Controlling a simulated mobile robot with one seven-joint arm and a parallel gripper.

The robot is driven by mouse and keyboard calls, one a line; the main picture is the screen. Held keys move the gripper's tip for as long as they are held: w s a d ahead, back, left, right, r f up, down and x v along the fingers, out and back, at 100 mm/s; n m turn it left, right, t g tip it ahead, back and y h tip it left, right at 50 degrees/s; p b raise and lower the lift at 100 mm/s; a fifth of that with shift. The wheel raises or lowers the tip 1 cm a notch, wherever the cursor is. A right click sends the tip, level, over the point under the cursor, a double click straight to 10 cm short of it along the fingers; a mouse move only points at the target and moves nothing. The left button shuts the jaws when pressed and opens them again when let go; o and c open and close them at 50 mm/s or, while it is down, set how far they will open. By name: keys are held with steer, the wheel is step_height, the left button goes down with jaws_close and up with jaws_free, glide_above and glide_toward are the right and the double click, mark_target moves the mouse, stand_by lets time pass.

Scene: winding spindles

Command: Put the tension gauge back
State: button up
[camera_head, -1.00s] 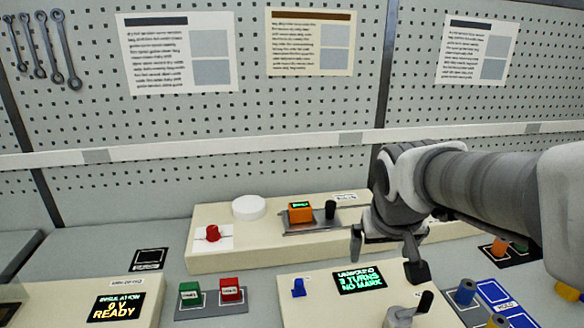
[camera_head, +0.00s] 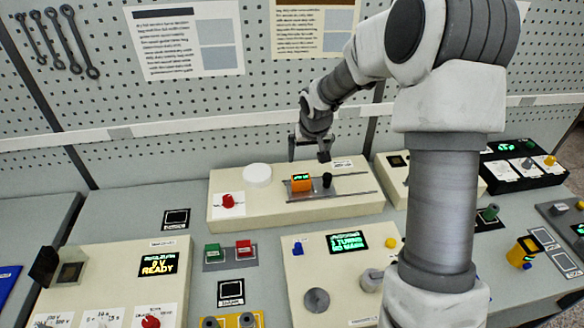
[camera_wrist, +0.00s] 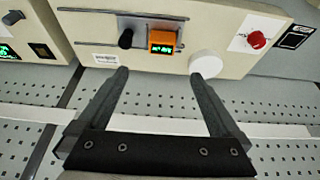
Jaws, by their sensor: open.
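A small orange box with a lit green display (camera_head: 301,183), which may be the tension gauge, sits on a grey metal plate on the cream rear console. It also shows in the wrist view (camera_wrist: 163,42), beside a black knob (camera_wrist: 126,39). My gripper (camera_head: 308,155) is open and empty above and behind the orange box. In the wrist view its fingers (camera_wrist: 160,78) point toward the rear console, apart from the orange box.
The cream rear console (camera_head: 230,212) also bears a white disc (camera_head: 257,175) and a red knob (camera_head: 228,201). A front console with a green display (camera_head: 346,241) stands nearer. The pegboard wall (camera_head: 180,105) is close behind my gripper. My arm hides part of the right side.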

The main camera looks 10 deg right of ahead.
mark_target(301, 178)
steer(key=b+x, duration=0.2)
steer(key=x, duration=0.7)
steer(key=b+x, duration=0.2)
steer(key=x, duration=0.7)
steer(key=shift+w+a+r+b, duration=0.15)
steer(key=shift+a+b, duration=0.05)
steer(key=shift+b, duration=0.15)
steer(key=shift+r, duration=0.1)
jaws_close()
